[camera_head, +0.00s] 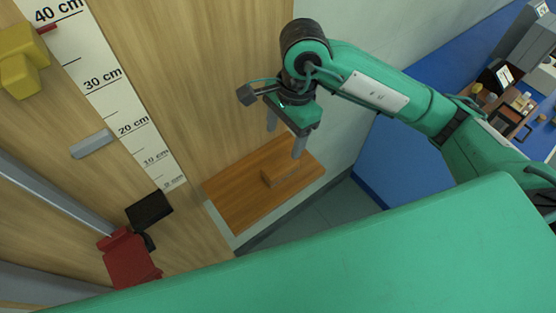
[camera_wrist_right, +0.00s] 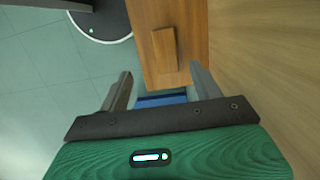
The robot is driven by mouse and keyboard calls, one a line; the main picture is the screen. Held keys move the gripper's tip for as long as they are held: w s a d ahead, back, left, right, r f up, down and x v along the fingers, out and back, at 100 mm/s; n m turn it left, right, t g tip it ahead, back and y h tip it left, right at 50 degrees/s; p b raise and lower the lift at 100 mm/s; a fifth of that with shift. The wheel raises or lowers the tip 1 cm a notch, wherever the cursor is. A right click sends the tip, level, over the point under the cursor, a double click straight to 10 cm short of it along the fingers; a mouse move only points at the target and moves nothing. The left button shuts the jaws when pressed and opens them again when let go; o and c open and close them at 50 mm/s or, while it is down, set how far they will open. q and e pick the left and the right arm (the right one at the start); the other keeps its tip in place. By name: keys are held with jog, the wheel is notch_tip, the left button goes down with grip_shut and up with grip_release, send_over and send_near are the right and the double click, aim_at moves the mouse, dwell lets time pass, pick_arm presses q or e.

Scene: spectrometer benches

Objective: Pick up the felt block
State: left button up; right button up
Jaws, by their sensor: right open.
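A small brown block (camera_head: 288,174), which I take to be the felt block, lies on an orange-brown wooden shelf (camera_head: 232,204) against the wooden wall. Its colour is close to the shelf's. My right gripper (camera_head: 285,143) is open and empty above the shelf, with its fingers pointing down and apart from the block. In the right wrist view the block (camera_wrist_right: 164,50) shows just beyond the gap between the fingertips (camera_wrist_right: 160,72). My left gripper is not in view.
A white ruler strip (camera_head: 110,90) runs down the wall, with a grey bar (camera_head: 91,144) beside it. A yellow piece (camera_head: 22,60) is at upper left, a dark red piece (camera_head: 129,262) and black pad (camera_head: 149,209) at lower left. The shelf around the block is clear.

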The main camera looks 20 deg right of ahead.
aim_at(280, 164)
notch_tip(280, 164, down, 8)
jog(key=shift+f+p, duration=0.1)
jog(key=shift+p, duration=1.1)
jog(key=shift+w+a+f+h+p, duration=0.1)
jog(key=shift+f+h+p, duration=0.2)
jog(key=shift+f+p, duration=0.1)
jog(key=f, duration=0.1)
jog(key=f+p, duration=0.2)
jog(key=f, duration=0.1)
jog(key=shift+w+a, duration=0.15)
jog(key=shift+w, duration=0.1)
jog(key=shift+f, duration=0.3)
jog(key=c, duration=1.1)
